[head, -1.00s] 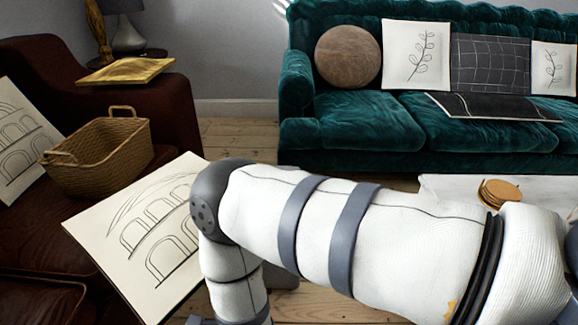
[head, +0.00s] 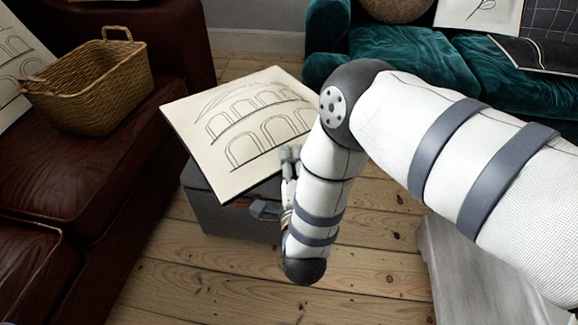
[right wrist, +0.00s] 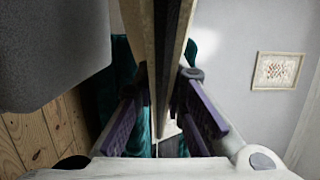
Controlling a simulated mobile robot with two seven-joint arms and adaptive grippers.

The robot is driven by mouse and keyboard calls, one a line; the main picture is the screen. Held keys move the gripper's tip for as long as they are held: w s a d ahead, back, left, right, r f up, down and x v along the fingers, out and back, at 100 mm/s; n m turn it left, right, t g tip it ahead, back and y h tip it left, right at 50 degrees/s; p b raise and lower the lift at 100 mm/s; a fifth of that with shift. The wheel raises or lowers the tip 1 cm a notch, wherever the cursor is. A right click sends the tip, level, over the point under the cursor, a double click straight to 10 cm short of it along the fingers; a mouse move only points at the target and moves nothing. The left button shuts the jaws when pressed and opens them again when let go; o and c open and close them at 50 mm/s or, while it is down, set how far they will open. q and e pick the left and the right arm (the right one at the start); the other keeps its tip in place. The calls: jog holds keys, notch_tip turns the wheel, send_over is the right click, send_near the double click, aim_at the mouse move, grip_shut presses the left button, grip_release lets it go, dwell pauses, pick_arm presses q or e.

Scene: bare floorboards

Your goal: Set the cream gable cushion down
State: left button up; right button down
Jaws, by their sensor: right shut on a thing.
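The cream gable cushion (head: 243,128) carries a line drawing of arches under a pointed roof line. In the head view it is over a grey box (head: 228,216), face up and turned at an angle. My right gripper (head: 290,156) is shut on its near right edge. The right wrist view shows the thin cushion edge (right wrist: 172,30) between the two fingers (right wrist: 166,92). The grey box (right wrist: 50,50) is beside it there, with a narrow gap. The cushion hides most of the box's top. My left gripper is out of view.
A brown leather sofa (head: 90,190) at left holds a wicker basket (head: 95,88) and another arch-drawn cushion (head: 18,65). A teal sofa (head: 415,60) stands behind at right. A pale table (head: 455,270) is at lower right. The floorboards (head: 260,285) in front are bare.

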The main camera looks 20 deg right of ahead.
jog(key=w+d+f+b, duration=0.2)
jog(key=w+f, duration=0.1)
jog(key=w+f+b, duration=0.1)
jog(key=f, duration=0.1)
jog(key=shift+w+d+f, duration=0.2)
jog(key=shift+d+f, duration=0.05)
jog(key=shift+d, duration=0.15)
jog(key=f, duration=0.1)
jog(key=f+b, duration=0.2)
jog(key=f, duration=0.1)
jog(key=shift+w+d, duration=0.25)
jog(key=shift+w, duration=0.05)
jog(key=shift+r, duration=0.2)
jog(key=shift+f, duration=0.15)
jog(key=c, duration=1.7)
grip_release()
jog(key=shift+f, duration=0.1)
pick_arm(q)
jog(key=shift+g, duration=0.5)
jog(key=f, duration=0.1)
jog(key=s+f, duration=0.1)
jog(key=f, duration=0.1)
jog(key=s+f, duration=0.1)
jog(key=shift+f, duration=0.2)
pick_arm(e)
jog(key=shift+o, duration=0.2)
